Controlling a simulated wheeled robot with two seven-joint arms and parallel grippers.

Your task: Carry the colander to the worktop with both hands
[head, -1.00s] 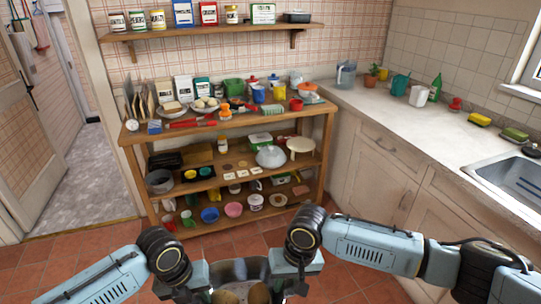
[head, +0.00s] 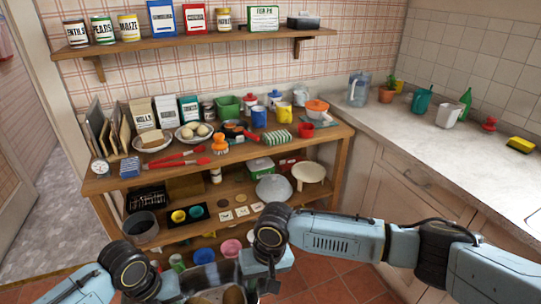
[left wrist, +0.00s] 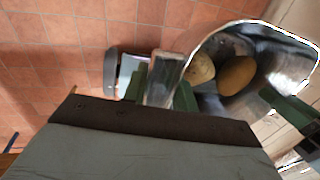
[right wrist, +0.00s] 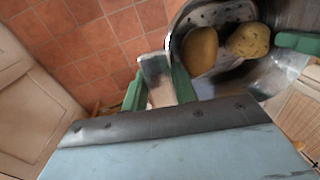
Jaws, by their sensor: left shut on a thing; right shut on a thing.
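A shiny steel colander (head: 207,273) is at the bottom edge of the head view, partly cut off, held between my two grippers. Potatoes (head: 233,295) lie inside it; two show in the right wrist view (right wrist: 200,50). My left gripper (left wrist: 162,85) is shut on the colander at its left side. My right gripper (right wrist: 158,85) is shut on its right side; it also shows in the head view (head: 264,266). The colander is off the floor and looks about level. The pale worktop (head: 455,160) runs along the right wall, apart from the colander.
A wooden shelf unit (head: 305,145) crowded with food and kitchenware stands close ahead. A jug (head: 358,88), a plant pot (head: 387,94), mugs and a green bottle (head: 464,105) line the worktop's back; its front part is clear. Cupboards (head: 415,190) are below.

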